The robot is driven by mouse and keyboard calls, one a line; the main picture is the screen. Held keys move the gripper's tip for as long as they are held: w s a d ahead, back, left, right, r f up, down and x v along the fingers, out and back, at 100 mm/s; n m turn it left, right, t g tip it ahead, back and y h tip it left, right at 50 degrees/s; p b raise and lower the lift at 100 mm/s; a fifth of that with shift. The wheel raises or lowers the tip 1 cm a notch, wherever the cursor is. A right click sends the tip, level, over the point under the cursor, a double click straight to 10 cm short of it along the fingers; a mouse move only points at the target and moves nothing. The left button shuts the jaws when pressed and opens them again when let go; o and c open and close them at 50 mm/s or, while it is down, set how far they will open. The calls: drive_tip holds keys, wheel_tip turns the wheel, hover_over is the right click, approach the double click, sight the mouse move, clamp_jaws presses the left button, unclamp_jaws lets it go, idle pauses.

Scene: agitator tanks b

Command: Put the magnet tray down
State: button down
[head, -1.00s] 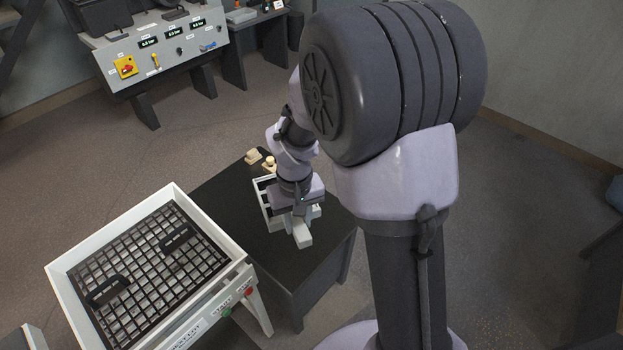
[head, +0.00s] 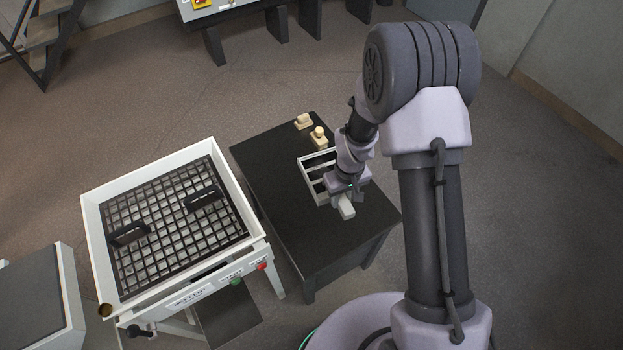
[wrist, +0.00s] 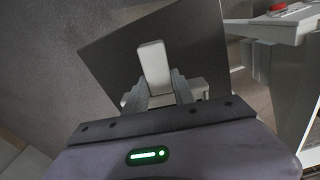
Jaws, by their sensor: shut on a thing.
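The magnet tray, which I take to be the pale frame with dark gaps between its bars (head: 307,172), is at the black table, partly hidden behind my wrist in the head view. My gripper (head: 346,190) is shut on it at its near side. A pale block-like part (head: 347,208) sticks out below the gripper. In the wrist view both fingers of my gripper (wrist: 160,92) close around a pale part, with a pale bar (wrist: 153,65) reaching beyond them over the dark table top. I cannot tell whether the tray touches the table.
The black table (head: 275,185) has free room at its left and front. Two small beige pieces (head: 304,121) (head: 319,138) stand at its far end. A white machine (head: 92,215) with a dark grate and two black handles stands close to the left.

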drive_tip(key=n, duration=0.2)
hover_over(329, 228)
wheel_tip(329, 228, down, 6)
wheel_tip(329, 228, down, 10)
drive_tip(key=b, duration=0.3)
drive_tip(key=shift+r+b, duration=0.1)
drive_tip(key=shift+b, duration=0.3)
drive_tip(key=shift+d, duration=0.1)
drive_tip(key=shift+f, duration=0.2)
drive_tip(key=c, duration=1.1)
unclamp_jaws()
drive_tip(key=shift+o, duration=0.2)
drive_tip(key=shift+r, duration=0.15)
